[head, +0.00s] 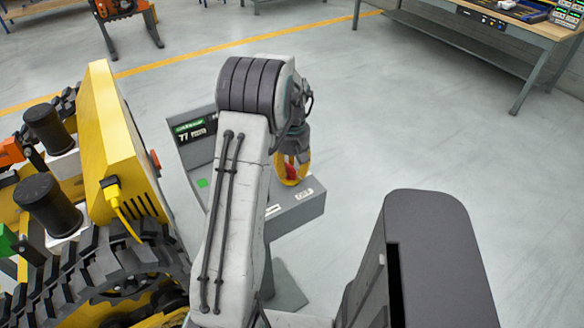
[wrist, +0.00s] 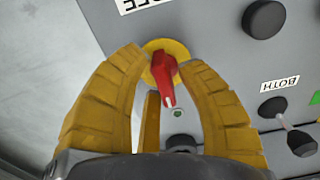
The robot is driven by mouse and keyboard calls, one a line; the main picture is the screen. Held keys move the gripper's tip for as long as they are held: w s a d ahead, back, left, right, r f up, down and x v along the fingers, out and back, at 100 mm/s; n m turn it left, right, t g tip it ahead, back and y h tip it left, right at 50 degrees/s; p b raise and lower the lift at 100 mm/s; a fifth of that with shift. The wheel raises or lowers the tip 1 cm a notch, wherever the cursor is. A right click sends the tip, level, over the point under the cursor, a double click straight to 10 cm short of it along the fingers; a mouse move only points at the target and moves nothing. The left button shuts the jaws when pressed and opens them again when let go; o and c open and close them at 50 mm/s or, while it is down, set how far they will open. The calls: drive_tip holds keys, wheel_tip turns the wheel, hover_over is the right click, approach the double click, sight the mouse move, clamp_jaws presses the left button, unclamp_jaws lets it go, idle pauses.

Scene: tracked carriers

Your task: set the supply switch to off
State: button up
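The supply switch appears to be the red handle (wrist: 163,75) on a round yellow plate (wrist: 180,48) in the wrist view. In the head view my gripper (head: 294,172) is over the right part of the grey console (head: 300,203), and hides most of the switch.
The console has a display (head: 195,129). A yellow tracked carrier (head: 105,140) stands close left. A workbench (head: 500,30) is at the back right; the floor between is clear.

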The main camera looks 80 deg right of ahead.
drive_tip(key=shift+o, duration=0.9)
drive_tip(key=shift+d+r, duration=0.1)
drive_tip(key=shift+r, duration=0.05)
drive_tip(key=shift+r, duration=0.3)
wheel_tip(320, 180, up, 11)
drive_tip(key=shift+r, duration=0.1)
idle(0.4)
